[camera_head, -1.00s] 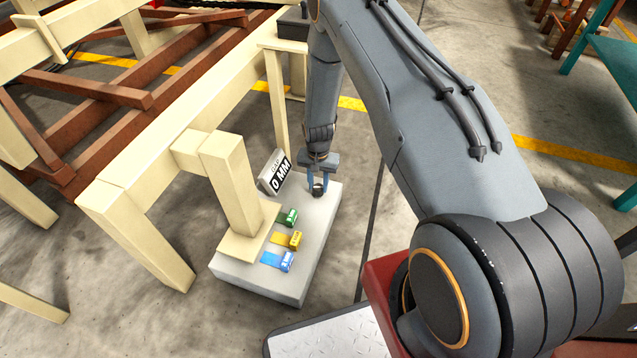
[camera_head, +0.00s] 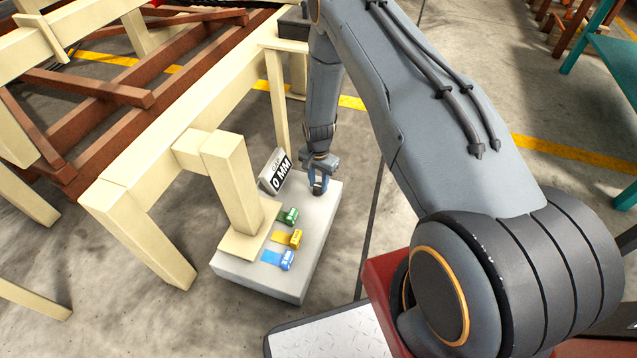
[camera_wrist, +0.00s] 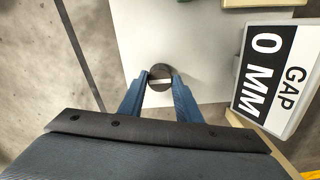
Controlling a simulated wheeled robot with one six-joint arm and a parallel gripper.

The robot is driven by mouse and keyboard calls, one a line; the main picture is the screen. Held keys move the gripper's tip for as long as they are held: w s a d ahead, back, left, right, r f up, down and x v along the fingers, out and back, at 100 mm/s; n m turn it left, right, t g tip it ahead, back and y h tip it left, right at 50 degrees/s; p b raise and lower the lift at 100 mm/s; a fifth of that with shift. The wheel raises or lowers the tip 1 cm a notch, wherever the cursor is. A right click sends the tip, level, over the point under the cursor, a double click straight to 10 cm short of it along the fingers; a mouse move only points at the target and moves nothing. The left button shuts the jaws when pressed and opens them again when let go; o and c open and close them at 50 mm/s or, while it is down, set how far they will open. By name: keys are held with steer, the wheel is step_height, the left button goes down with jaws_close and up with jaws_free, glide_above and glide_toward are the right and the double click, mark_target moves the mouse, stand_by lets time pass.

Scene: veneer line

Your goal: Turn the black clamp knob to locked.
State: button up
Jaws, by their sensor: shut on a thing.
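The black clamp knob (camera_wrist: 160,72) is a small round knob with a pale line across its top, on the far end of the grey block's top (camera_head: 309,230). My gripper (camera_head: 318,187) is over that end of the block. In the wrist view its two blue fingers (camera_wrist: 160,84) are shut on the knob, one on each side. The pale line runs roughly left to right in that view.
A sign reading "GAP 0 MM" (camera_head: 276,172) stands close to my gripper. Green (camera_head: 289,216), yellow (camera_head: 294,238) and blue (camera_head: 286,260) tabs line the block. A cream post (camera_head: 231,184) rises from it. The floor right of the block is clear.

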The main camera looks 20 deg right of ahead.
mark_target(319, 186)
steer(key=o, duration=1.1)
steer(key=shift+c, duration=0.2)
steer(key=shift+r+p, duration=1.1)
steer(key=shift+r, duration=2.8)
